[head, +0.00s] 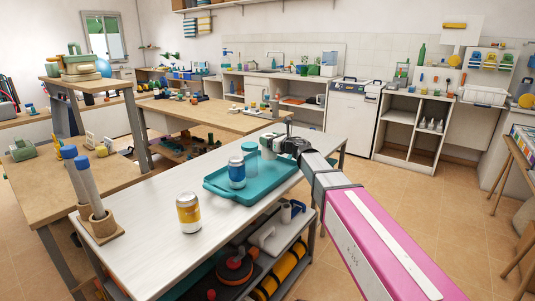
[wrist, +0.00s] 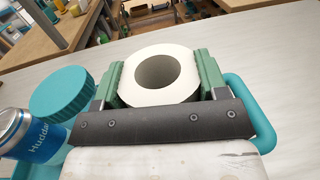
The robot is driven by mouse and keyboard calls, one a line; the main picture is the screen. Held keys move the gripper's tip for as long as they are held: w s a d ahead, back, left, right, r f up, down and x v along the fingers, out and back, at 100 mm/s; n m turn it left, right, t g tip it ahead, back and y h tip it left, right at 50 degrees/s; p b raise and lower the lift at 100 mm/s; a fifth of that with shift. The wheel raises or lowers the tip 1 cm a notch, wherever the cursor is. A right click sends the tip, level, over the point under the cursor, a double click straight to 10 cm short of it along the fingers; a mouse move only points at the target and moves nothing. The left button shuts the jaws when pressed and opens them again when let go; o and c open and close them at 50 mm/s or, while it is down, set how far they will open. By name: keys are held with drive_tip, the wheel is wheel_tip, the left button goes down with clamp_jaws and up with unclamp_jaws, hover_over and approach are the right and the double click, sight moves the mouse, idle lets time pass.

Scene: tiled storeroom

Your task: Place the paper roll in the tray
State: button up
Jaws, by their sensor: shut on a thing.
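The white paper roll (wrist: 183,88) is upright between the green fingers of my gripper (wrist: 160,72) in the wrist view, its hollow core facing the camera. My gripper is shut on it. In the head view the roll (head: 268,150) shows at the far side of the teal tray (head: 222,189), beside my gripper (head: 275,145). I cannot tell whether its underside touches anything. The tray lies on the pale table and holds a blue can (head: 237,173) and a teal jar (head: 250,161). Part of the tray's rim (wrist: 264,112) shows right of my gripper in the wrist view.
A yellow and white can (head: 189,214) stands on the table (head: 150,232) left of the tray. A holder with two blue-grey tubes (head: 90,190) stands at the left. The can (wrist: 36,137) and jar lid (wrist: 62,94) are close left of my gripper.

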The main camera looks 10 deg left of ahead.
drive_tip(key=shift+f, duration=2.3)
drive_tip(key=shift+f, duration=0.1)
drive_tip(key=o, duration=1)
drive_tip(key=shift+c, duration=0.2)
